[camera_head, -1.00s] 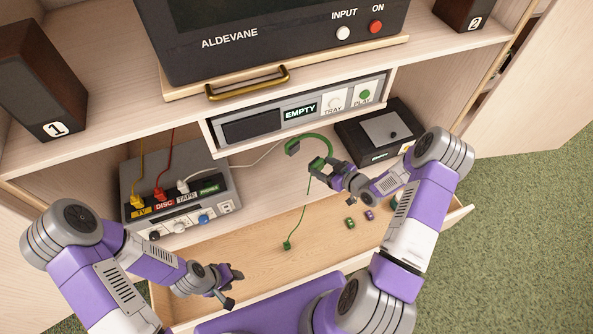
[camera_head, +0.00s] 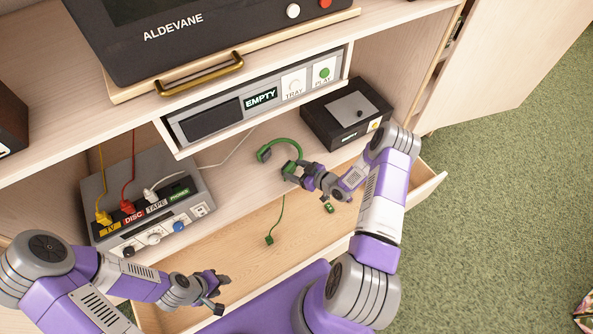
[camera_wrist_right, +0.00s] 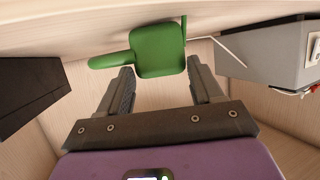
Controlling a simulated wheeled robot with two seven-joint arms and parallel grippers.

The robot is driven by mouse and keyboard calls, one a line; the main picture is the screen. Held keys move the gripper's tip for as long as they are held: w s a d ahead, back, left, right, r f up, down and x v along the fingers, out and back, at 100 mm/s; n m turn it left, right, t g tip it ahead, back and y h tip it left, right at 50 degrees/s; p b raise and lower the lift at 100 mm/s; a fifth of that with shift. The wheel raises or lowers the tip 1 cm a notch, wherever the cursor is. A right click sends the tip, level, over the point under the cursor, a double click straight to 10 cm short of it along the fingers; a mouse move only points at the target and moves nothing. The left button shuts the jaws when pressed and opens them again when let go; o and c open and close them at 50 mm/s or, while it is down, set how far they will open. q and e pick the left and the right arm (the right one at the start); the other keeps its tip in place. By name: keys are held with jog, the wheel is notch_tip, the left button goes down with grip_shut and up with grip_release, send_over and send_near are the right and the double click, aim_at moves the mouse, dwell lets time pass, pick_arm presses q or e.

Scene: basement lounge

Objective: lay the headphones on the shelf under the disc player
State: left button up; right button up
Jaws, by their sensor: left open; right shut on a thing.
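The green headphones (camera_head: 285,141) are at the shelf (camera_head: 235,172) under the disc player (camera_head: 216,118), in front of the player. My right gripper (camera_head: 290,171) is shut on one ear cup. In the right wrist view that green cup (camera_wrist_right: 160,50) sits between the two fingertips, with the band reaching left. I cannot tell whether the headphones touch the shelf. Their green cord hangs down to a plug (camera_head: 268,240) over the open drawer. My left gripper (camera_head: 222,291) is open and empty, low at the left, away from the headphones.
A grey box (camera_head: 150,235) with yellow, red and white plugs stands left on the shelf. A black box (camera_head: 348,118) stands right. The shelf between the boxes looks mostly clear.

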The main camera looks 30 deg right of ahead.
jog(key=shift+f, duration=0.2)
jog(key=o, duration=1.2)
jog(key=shift+r, duration=0.1)
